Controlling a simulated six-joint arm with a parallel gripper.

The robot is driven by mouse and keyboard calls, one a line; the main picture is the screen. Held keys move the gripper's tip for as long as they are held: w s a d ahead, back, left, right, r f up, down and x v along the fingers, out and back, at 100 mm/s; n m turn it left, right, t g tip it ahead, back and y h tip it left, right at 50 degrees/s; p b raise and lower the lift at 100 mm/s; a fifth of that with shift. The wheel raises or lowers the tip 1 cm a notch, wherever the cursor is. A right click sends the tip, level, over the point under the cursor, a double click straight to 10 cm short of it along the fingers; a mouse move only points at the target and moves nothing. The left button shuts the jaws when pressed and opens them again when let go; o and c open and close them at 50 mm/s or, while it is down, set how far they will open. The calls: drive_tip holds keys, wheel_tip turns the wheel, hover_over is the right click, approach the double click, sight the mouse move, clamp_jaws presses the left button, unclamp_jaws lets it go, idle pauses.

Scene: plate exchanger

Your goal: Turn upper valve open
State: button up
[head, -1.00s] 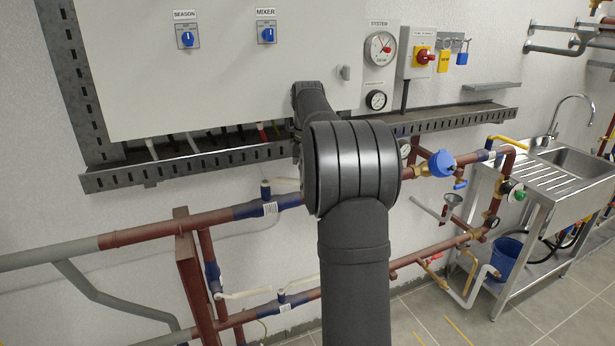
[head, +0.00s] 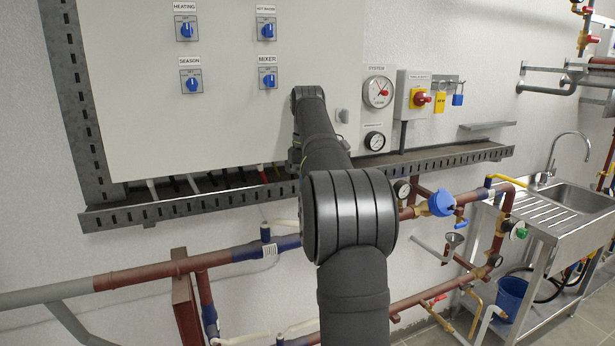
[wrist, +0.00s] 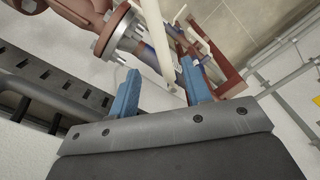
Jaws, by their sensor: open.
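The upper valve (head: 265,235) sits on the upper pipe, on a blue section left of my arm. Its cream lever (head: 285,222) points right and runs behind my arm. In the wrist view my gripper (wrist: 160,66) has two blue fingers, open and apart. A long cream lever (wrist: 153,40) crosses the gap between the fingertips, but I cannot tell if it touches them or lies beyond. Which valve this lever belongs to is not clear there. My gripper is hidden behind my own arm in the head view.
A lower valve lever (head: 240,340) shows at the bottom edge. A slotted metal tray (head: 230,205) runs under the control cabinet (head: 220,100). A flanged red pipe (wrist: 115,30) is close to my gripper. A sink (head: 570,197) stands at the right.

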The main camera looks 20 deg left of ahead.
drive_tip(key=shift+r, duration=1.6)
drive_tip(key=shift+s+d, duration=0.1)
drive_tip(key=c, duration=0.9)
drive_tip(key=shift+s+d, duration=0.15)
drive_tip(key=shift+s, duration=0.05)
clamp_jaws()
drive_tip(key=m+t+y, duration=0.1)
drive_tip(key=t+y, duration=0.4)
approach(297, 226)
drive_tip(key=s+d+r, duration=0.2)
drive_tip(key=s+d, duration=0.3)
drive_tip(key=s, duration=0.1)
drive_tip(key=w+a+f, duration=0.5)
drive_tip(key=w+f, duration=0.3)
drive_tip(key=shift+f, duration=0.2)
